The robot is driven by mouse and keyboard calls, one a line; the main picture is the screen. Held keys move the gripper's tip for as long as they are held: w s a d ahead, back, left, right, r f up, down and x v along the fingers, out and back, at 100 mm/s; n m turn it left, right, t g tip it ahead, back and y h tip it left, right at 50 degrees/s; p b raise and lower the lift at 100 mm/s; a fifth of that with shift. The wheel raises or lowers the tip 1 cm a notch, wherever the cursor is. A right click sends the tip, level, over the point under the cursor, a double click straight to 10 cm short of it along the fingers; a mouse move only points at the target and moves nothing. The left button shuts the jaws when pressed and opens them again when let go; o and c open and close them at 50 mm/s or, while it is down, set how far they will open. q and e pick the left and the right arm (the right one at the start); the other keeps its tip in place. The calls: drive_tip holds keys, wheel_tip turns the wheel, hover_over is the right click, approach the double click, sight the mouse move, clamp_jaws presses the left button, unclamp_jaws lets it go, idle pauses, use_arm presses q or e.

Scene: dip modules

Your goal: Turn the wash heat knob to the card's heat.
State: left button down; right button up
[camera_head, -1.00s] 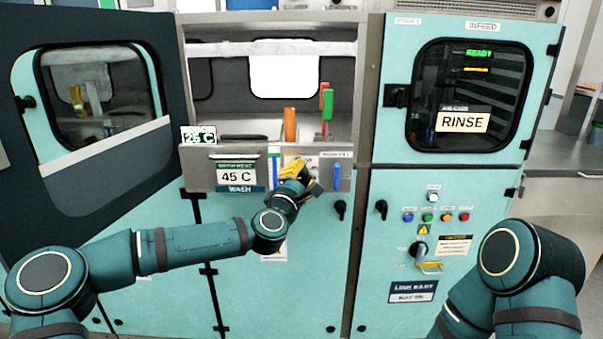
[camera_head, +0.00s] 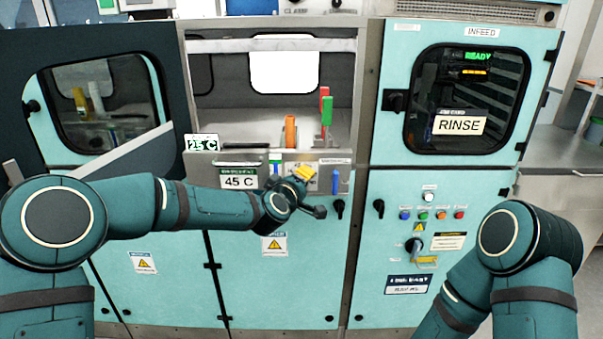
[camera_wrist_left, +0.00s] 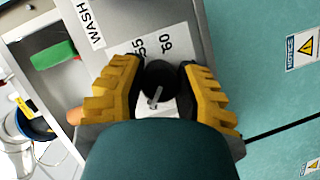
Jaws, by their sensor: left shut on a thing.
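The wash heat knob (camera_wrist_left: 157,80) is a dark round knob with a light pointer mark in the left wrist view. The printed numbers 55 and 60 (camera_wrist_left: 153,47) show beside it; the rest of its scale is hidden. My left gripper (camera_wrist_left: 160,88) has its yellow fingers on both sides of the knob, shut on it. In the head view the gripper (camera_head: 304,173) is at the wash panel and hides the knob. The card (camera_head: 239,182) reads 45 C. My right gripper is out of view.
A blue handle (camera_head: 336,181) stands just right of my left gripper, with a black latch (camera_head: 340,207) below. Orange and green handles (camera_head: 327,112) rise behind the panel. The rinse cabinet (camera_head: 385,180) stands to the right. The dark door (camera_head: 20,100) is open at left.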

use_arm(q)
drive_tip(key=m+y+p, duration=0.1)
drive_tip(key=m+p, duration=0.1)
drive_tip(key=p, duration=0.1)
drive_tip(key=m+p, duration=0.1)
drive_tip(key=p, duration=0.1)
drive_tip(key=shift+d+r+m+g+y+p, duration=0.1)
drive_tip(key=shift+r+m+g+y+p, duration=0.25)
drive_tip(key=shift+m+g+y+p, duration=0.05)
drive_tip(key=shift+f+m+y+p, duration=0.25)
drive_tip(key=shift+m+y+p, duration=0.15)
drive_tip(key=shift+m+p, duration=0.5)
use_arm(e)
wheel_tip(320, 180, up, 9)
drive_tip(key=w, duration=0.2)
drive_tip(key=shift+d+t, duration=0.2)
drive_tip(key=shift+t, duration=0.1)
use_arm(q)
drive_tip(key=shift+f, duration=0.1)
drive_tip(key=c, duration=0.6)
unclamp_jaws()
drive_tip(key=shift+w, duration=0.1)
drive_tip(key=v, duration=1.2)
